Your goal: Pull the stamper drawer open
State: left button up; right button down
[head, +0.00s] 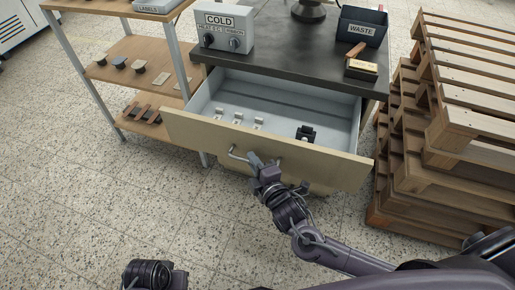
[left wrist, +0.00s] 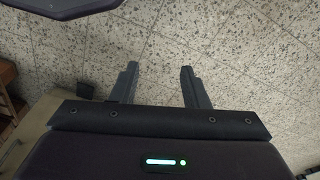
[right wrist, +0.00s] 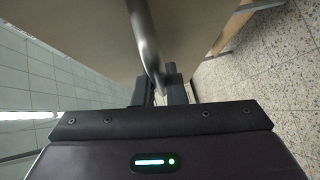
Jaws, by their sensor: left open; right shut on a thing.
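The stamper drawer (head: 190,133) stands pulled well out from under the dark bench top in the head view. Its inside shows several small white pieces and a black clamp-like part (head: 306,134). My right gripper (head: 255,160) is shut on the curved metal drawer handle (head: 237,154) on the front panel. In the right wrist view the handle (right wrist: 147,40) runs down between the fingers (right wrist: 161,88). My left gripper (left wrist: 160,85) is open and empty above the speckled floor in the left wrist view. In the head view only part of my left arm shows at the bottom.
A shelf rack (head: 134,50) with small parts stands to the left. Stacked wooden pallets (head: 420,160) stand close to the drawer's right end. The floor in front is clear.

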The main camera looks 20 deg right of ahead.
pick_arm(q)
jog(key=shift+a+f, duration=0.2)
jog(key=shift+f, duration=1.4)
pick_arm(e)
jog(key=shift+s+a, duration=0.55)
jog(key=shift+s, duration=0.3)
jog(key=c, duration=1.5)
grip_release()
pick_arm(q)
jog(key=shift+p, duration=0.3)
jog(key=f, duration=0.2)
jog(key=f+p, duration=0.1)
jog(key=shift+s+a+f+t, duration=0.1)
jog(key=shift+a+f+t, duration=0.15)
jog(key=shift+a+t, duration=0.05)
pick_arm(e)
jog(key=v, duration=0.7)
jog(key=shift+s, duration=0.4)
pick_arm(q)
jog(key=shift+s, duration=0.1)
pick_arm(e)
jog(key=shift+d, duration=0.1)
